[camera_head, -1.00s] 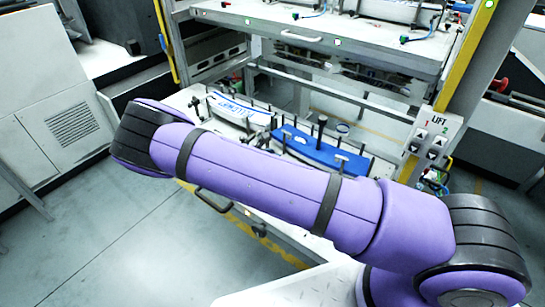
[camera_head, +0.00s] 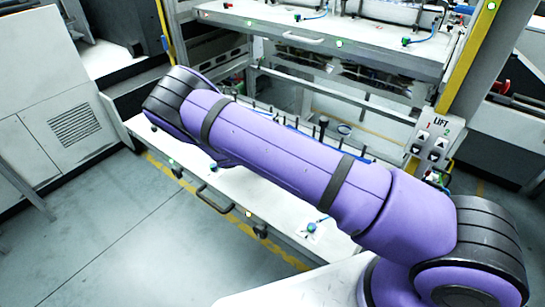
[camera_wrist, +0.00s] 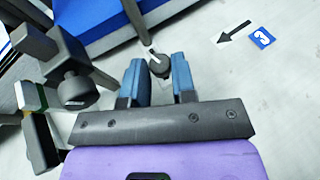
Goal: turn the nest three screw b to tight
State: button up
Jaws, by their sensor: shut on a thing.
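In the wrist view my gripper (camera_wrist: 160,78) has its two blue-grey fingers on either side of a small black screw knob (camera_wrist: 159,65). It is shut on this knob, which stands on the pale tray surface beside a blue nest part (camera_wrist: 95,18). The number on the blue label is tilted and hard to read, so I cannot confirm the nest from it. The knob's turn state cannot be told. In the head view my purple arm hides the gripper and most of the nests.
A second dark knob (camera_wrist: 78,90) and dark posts stand close left of my gripper. A black arrow (camera_wrist: 234,33) and blue label (camera_wrist: 262,38) lie on the tray at right. An upper shelf (camera_head: 330,40) overhangs behind; the lift panel (camera_head: 430,140) stands right.

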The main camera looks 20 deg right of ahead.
jog(key=o, duration=0.9)
jog(key=shift+a, duration=0.1)
jog(key=v, duration=1)
jog(key=shift+s+a+r, duration=0.1)
jog(key=shift+a+r, duration=0.05)
jog(key=shift+a, duration=0.1)
jog(key=shift+r, duration=0.1)
jog(key=s+d+r+m+g+y, duration=0.1)
jog(key=s+d+r+m+y, duration=0.25)
jog(key=r, duration=0.75)
jog(key=s+d+r+m+y, duration=0.3)
jog(key=d+r+m, duration=0.15)
jog(key=r, duration=0.55)
jog(key=s+d+r+m+g+y, duration=0.1)
jog(key=s+d+r+m+y, duration=0.25)
jog(key=r, duration=0.75)
jog(key=s+d+r+m+t+y, duration=0.2)
jog(key=s+d+r+m, duration=0.3)
jog(key=s+r, duration=0.6)
jog(key=s+m+t, duration=0.1)
jog(key=s, duration=0.4)
jog(key=s+d+r+m+t+y, duration=0.1)
jog(key=s, duration=0.4)
jog(key=s+r+m+t, duration=0.1)
jog(key=s, duration=0.5)
jog(key=shift+d+t, duration=0.35)
jog(key=shift+t, duration=0.05)
